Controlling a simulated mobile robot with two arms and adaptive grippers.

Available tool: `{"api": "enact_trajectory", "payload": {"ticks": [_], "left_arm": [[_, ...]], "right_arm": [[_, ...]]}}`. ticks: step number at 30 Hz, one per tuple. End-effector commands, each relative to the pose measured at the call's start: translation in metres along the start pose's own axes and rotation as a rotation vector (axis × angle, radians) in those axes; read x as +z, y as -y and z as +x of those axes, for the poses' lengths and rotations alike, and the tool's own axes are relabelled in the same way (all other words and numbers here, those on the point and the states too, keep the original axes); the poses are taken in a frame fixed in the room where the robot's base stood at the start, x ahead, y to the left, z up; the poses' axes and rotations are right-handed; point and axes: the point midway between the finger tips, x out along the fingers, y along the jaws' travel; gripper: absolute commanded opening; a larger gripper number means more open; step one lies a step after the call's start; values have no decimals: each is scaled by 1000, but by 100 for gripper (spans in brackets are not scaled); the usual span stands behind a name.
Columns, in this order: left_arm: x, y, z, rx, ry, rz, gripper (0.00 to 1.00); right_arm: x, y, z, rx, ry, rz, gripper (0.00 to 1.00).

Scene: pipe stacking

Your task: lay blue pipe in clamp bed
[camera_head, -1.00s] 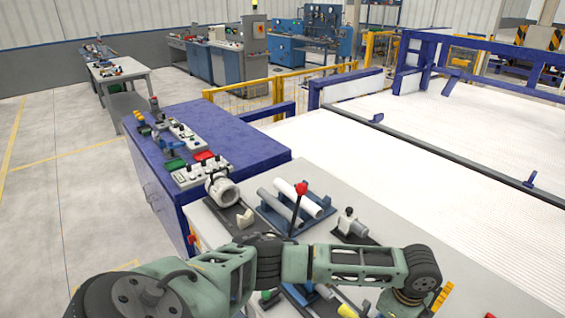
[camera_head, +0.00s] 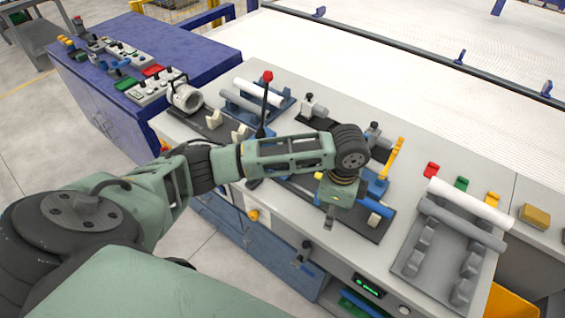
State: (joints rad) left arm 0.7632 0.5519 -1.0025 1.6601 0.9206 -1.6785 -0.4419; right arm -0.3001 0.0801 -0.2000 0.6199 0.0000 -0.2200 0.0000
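My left arm comes in from the left and ends over the grey bench. My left gripper (camera_head: 330,215) points down beside a dark base plate (camera_head: 375,233). A short blue cylinder, likely the blue pipe (camera_head: 375,207), lies at the right end of that plate, just right of the gripper. My wrist hides much of the plate and the pipe's left part. I cannot tell whether the fingers touch the pipe or are open. Which fixture is the clamp bed is not clear; blue blocks (camera_head: 375,184) stand behind the gripper. My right gripper is not in view.
A grey rack (camera_head: 412,262) on the right carries a white pipe (camera_head: 470,203) and a grey pipe (camera_head: 462,225). A red-knobbed lever (camera_head: 267,77) stands upright behind my forearm. A blue cradle (camera_head: 285,105) with two pipes lies at the back left.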

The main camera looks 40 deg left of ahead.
Motion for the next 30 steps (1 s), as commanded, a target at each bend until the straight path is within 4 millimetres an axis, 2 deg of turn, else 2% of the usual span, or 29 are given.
{"api": "enact_trajectory", "payload": {"ticks": [1, 3, 12, 24, 30], "left_arm": [[3, -6, 11, 2, 0, -44, 46], [8, -14, 19, 3, 1, -122, 46], [26, -49, 50, 7, 0, -469, 46], [51, -95, 83, 2, 2, -924, 46], [59, -111, 91, -3, 0, -1091, 46]], "right_arm": [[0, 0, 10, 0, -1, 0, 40], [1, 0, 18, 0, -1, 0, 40], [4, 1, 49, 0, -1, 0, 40], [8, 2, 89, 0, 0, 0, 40], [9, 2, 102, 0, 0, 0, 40]]}}
